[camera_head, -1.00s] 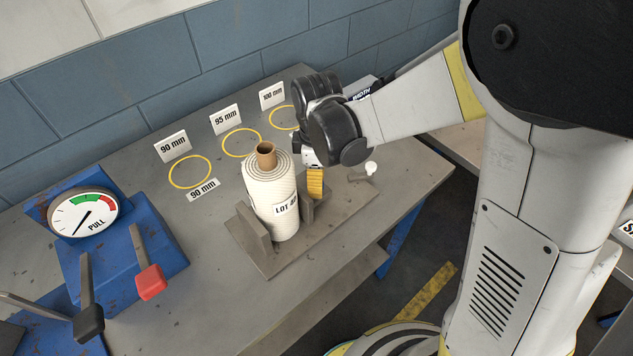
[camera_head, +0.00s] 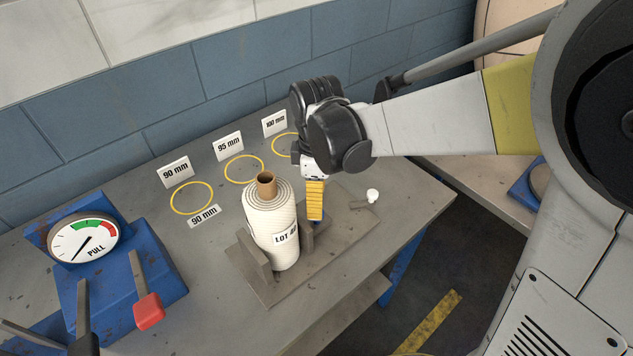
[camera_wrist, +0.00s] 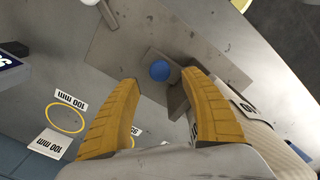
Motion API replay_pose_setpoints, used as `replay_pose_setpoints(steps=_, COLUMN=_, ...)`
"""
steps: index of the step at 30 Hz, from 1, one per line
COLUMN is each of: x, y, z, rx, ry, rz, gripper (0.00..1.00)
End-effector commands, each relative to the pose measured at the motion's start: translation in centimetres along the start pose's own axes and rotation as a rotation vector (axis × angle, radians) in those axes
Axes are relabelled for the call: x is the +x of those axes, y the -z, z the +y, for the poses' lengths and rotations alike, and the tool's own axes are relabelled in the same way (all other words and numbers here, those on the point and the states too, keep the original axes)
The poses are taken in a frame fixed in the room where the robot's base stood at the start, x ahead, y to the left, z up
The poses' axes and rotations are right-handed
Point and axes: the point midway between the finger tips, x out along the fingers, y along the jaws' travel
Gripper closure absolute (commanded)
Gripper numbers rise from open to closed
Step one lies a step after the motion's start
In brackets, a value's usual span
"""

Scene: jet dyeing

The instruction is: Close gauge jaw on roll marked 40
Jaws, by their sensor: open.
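The white roll (camera_head: 272,225) stands upright on the grey gauge base (camera_head: 262,285), around a brown core. Its label reads LOT and a number that looks like 40. A fixed grey plate (camera_head: 254,257) stands at its left and the grey gauge jaw (camera_head: 307,238) at its right. My gripper (camera_head: 315,217) points down beside the roll, just over the jaw side. In the wrist view, its yellow fingers (camera_wrist: 160,80) are apart and empty, with a blue round end (camera_wrist: 160,70) on a grey block between them. The roll (camera_wrist: 262,140) is behind the right finger. Contact cannot be told.
Yellow rings with 90 mm (camera_head: 175,171), 95 mm (camera_head: 228,146) and 100 mm (camera_head: 275,123) cards lie behind. A blue pull gauge (camera_head: 85,240) with levers is at left. The table front is clear.

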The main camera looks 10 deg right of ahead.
Motion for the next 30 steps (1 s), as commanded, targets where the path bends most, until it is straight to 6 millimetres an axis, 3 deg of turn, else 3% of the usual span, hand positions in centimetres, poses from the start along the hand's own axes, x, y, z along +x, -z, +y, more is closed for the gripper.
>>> replay_pose_setpoints(steps=3, x=-2.8, y=0.0, z=-0.1, rx=0.000, ry=0.000, rz=0.000, gripper=0.47)
replay_pose_setpoints(steps=10, x=-6.2, y=0.0, z=0.0, rx=0.000, ry=0.000, rz=0.000, gripper=0.47)
replay_pose_setpoints(steps=30, x=-6.9, y=0.0, z=0.0, rx=0.000, ry=0.000, rz=0.000, gripper=0.47)
